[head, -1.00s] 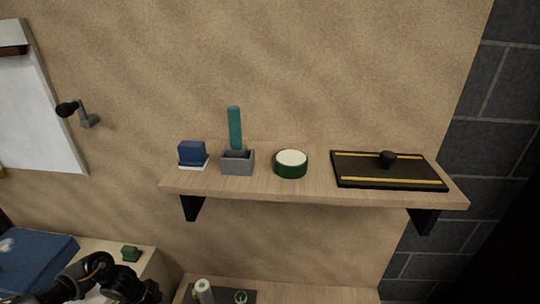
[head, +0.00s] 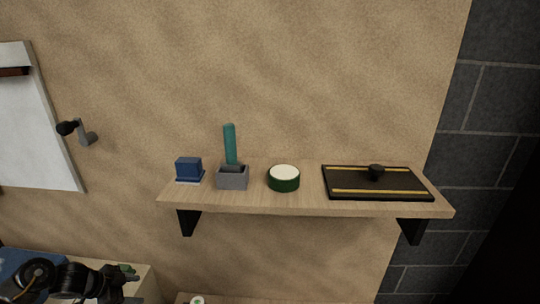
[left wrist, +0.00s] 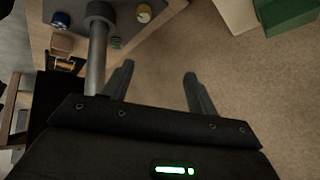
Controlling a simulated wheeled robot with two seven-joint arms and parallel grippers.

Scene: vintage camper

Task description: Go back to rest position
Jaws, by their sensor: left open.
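My left gripper (left wrist: 160,85) shows in the left wrist view with its two fingers spread apart and nothing between them. Tan surface lies beyond the fingers. In the head view my left arm comes in at the lower left, and its gripper (head: 130,285) is low, near a small green object (head: 126,268) on a pale surface. Whether it touches that object I cannot tell. My right gripper is in neither view.
A wooden wall shelf (head: 310,204) holds a blue block (head: 188,168), a grey holder (head: 233,178) with a teal stick, a green round tin (head: 284,179) and a black tray (head: 350,182). A wall crank (head: 80,131) is at left. A blue object (head: 25,263) lies at lower left.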

